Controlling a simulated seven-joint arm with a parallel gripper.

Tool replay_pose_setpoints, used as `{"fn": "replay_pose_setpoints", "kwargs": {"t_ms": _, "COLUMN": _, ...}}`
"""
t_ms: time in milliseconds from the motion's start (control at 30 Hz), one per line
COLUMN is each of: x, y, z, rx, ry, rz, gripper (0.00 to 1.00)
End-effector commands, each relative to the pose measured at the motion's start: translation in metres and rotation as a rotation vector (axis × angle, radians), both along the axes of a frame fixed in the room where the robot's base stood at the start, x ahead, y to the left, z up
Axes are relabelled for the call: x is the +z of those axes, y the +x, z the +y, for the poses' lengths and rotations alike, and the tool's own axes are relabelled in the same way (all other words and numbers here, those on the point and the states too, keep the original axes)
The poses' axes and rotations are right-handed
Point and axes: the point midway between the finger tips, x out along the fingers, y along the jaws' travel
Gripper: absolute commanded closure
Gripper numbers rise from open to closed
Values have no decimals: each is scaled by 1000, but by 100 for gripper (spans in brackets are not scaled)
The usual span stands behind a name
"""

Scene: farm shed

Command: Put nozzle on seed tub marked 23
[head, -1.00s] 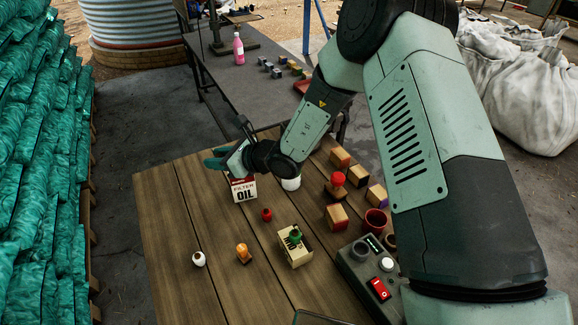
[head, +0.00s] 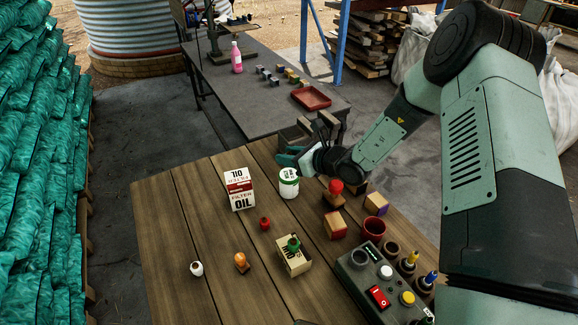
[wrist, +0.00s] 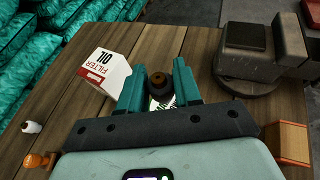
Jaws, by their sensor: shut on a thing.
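My gripper (wrist: 158,80) is shut on a dark nozzle (wrist: 157,84) with a brown, ring-like top. The nozzle sits upright between the teal fingers in the wrist view. In the head view my gripper (head: 293,158) is just above and behind a white seed tub (head: 289,188) with a green band and dark print, and the nozzle is hidden there. The tub also shows in the wrist view (wrist: 155,104), partly hidden below the nozzle. I cannot read its number clearly, nor tell whether nozzle and tub touch.
A FILTER OIL box (head: 242,201) stands left of the tub. A grey device (wrist: 255,65) on a round base is close to the right in the wrist view. Wooden blocks (head: 335,228) and a control box (head: 358,276) are at the right. The wooden table (head: 165,235) is clear at left.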

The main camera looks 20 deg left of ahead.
Motion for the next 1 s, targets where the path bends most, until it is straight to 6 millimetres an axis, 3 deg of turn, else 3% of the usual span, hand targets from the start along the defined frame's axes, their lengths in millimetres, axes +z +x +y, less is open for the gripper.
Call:
{"fn": "replay_pose_setpoints", "kwargs": {"t_ms": 267, "x": -35, "y": -1, "z": 1, "rx": 1, "ry": 0, "rz": 2, "gripper": 96}}
{"fn": "replay_pose_setpoints", "kwargs": {"t_ms": 633, "x": -39, "y": 0, "z": 0, "rx": 1, "ry": 0, "rz": -1, "gripper": 96}}
{"fn": "replay_pose_setpoints", "kwargs": {"t_ms": 667, "x": -40, "y": 0, "z": 0, "rx": 1, "ry": 0, "rz": -1, "gripper": 65}}
{"fn": "replay_pose_setpoints", "kwargs": {"t_ms": 800, "x": -39, "y": 0, "z": 0, "rx": 1, "ry": 0, "rz": -1, "gripper": 44}}
{"fn": "replay_pose_setpoints", "kwargs": {"t_ms": 1000, "x": -39, "y": -1, "z": 0, "rx": 1, "ry": -1, "rz": 0, "gripper": 41}}
